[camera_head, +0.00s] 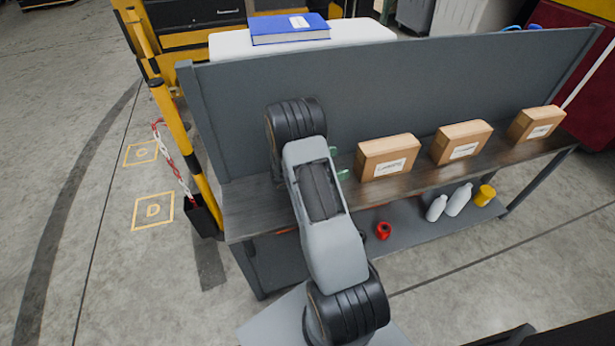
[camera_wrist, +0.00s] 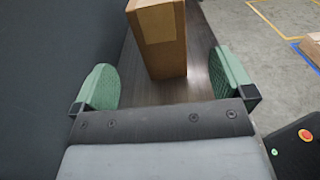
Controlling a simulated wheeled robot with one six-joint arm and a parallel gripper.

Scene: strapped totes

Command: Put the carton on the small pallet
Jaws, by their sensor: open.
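Three brown cardboard cartons with white labels stand in a row on the brown bench top: the nearest carton (camera_head: 387,158), a middle carton (camera_head: 461,142) and a far right carton (camera_head: 535,124). My gripper (camera_head: 338,163) is at the left of the nearest carton, low over the bench, mostly hidden by my arm. In the wrist view its green fingers are wide apart and empty, and a carton (camera_wrist: 160,38) stands upright ahead, roughly in line with the gap. A brown wooden-looking thing (camera_wrist: 311,48) on the floor is cut off at the right edge; I cannot tell whether it is the small pallet.
The bench (camera_head: 250,207) has a tall grey back panel (camera_head: 370,85) close behind the cartons. Its lower shelf holds a red roll (camera_head: 383,230), white bottles (camera_head: 458,199) and a yellow container (camera_head: 484,195). A yellow post (camera_head: 172,125) stands at the left.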

